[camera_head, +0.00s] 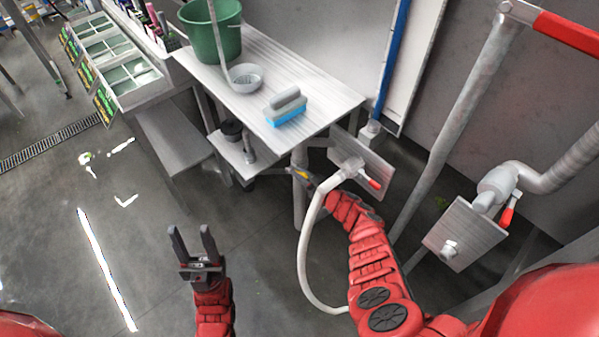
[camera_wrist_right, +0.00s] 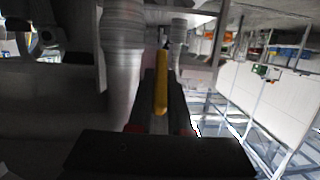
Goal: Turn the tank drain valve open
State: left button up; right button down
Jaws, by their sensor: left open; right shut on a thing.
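My right gripper (camera_head: 310,182) reaches to a grey vertical pipe under the front edge of the steel table. It is shut on a yellow lever handle (camera_wrist_right: 161,85), which lies between its fingers in the right wrist view. The lever's far end and its valve body are hard to make out. A pale vertical pipe (camera_wrist_right: 121,65) stands just left of the fingers there, and the pipe also shows in the head view (camera_head: 299,205). My left gripper (camera_head: 192,238) is open and empty above the bare floor.
A red-handled valve (camera_head: 374,184) on a plate with a white hose (camera_head: 304,252) is beside my right arm. Another red-handled valve (camera_head: 508,212) is at right. The table (camera_head: 330,99) carries a green bucket (camera_head: 212,38), a bowl and a brush (camera_head: 286,107).

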aim_at(307, 178)
jog(key=c, duration=0.8)
grip_release()
jog(key=shift+c, duration=0.2)
jog(key=shift+s+d+r+p, duration=0.15)
jog(key=shift+s+d+p, duration=0.1)
jog(key=shift+s+p, duration=0.05)
jog(key=p+v, duration=0.1)
jog(key=v, duration=0.3)
jog(key=shift+s+d+r+p, duration=0.1)
jog(key=shift+s+d+p, duration=0.05)
jog(key=shift+s+p, duration=0.25)
jog(key=v, duration=1.1)
jog(key=shift+s+d, duration=0.25)
